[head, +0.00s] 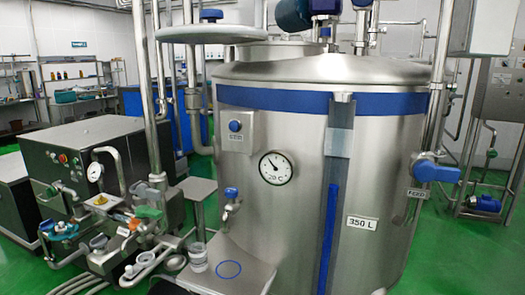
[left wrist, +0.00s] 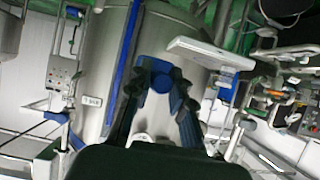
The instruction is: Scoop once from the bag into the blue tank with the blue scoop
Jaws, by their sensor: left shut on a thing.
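The big steel tank with a blue band (head: 370,103) fills the middle of the head view. In the left wrist view the tank (left wrist: 100,65) stands tilted behind my gripper. My left gripper (left wrist: 160,88) has its dark fingers closed on a blue piece, which looks like the blue scoop (left wrist: 162,66); its full shape is unclear. What it contains cannot be made out. I do not see the bag in either view. My right gripper is not in view.
A small steel shelf (head: 240,255) with a blue ring mark stands before the tank, with a clear cup (head: 198,257) at its left. A pump unit (head: 85,165) with pipes and valves is at left. A blue valve handle (head: 437,171) sticks out at right. Green floor shows at lower right.

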